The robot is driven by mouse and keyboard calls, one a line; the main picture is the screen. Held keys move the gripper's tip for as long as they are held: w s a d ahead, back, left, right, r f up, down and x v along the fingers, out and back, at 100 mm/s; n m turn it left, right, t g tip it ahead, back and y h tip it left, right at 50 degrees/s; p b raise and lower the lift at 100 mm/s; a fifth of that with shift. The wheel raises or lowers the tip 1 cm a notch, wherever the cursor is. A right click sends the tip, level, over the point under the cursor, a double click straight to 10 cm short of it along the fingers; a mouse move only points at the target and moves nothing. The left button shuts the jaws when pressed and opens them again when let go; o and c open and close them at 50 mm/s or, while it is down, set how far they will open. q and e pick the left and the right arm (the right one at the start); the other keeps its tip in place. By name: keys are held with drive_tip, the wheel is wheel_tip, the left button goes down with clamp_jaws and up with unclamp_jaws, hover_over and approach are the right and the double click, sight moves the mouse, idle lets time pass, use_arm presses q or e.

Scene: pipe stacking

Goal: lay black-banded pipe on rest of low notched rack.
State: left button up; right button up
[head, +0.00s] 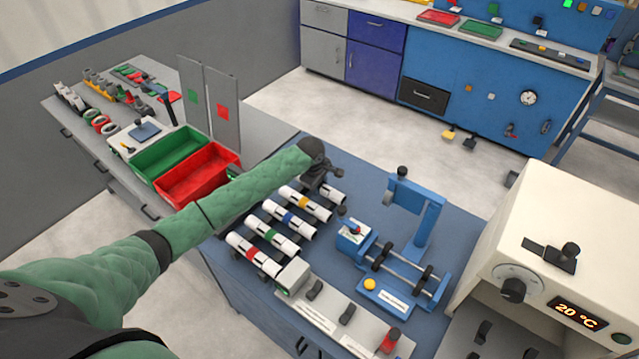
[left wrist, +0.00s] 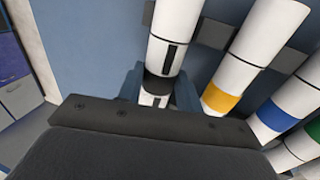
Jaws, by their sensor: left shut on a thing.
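The black-banded pipe is white with a black band; in the left wrist view (left wrist: 172,45) it lies between the fingers of my left gripper (left wrist: 160,92), which is shut on it at the band. In the head view my left gripper (head: 322,180) is at the far end of a row of pipes, and it hides most of the black-banded pipe. Beside it lie white pipes banded yellow (head: 304,203), blue (head: 288,217), green (head: 270,237) and red (head: 253,254). Grey supports (left wrist: 214,33) show between the pipes; their notches are hidden. My right gripper is not in view.
Right of the pipes stands a blue fixture (head: 408,262) with black rollers and a tall upright plate. A grey control panel (head: 330,315) lies in front, and a white oven (head: 560,240) stands at right. Green (head: 165,150) and red (head: 200,175) bins stand behind my left arm.

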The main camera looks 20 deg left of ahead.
use_arm(q)
drive_tip(key=shift+f, duration=0.4)
idle(0.8)
drive_tip(key=o, duration=1.1)
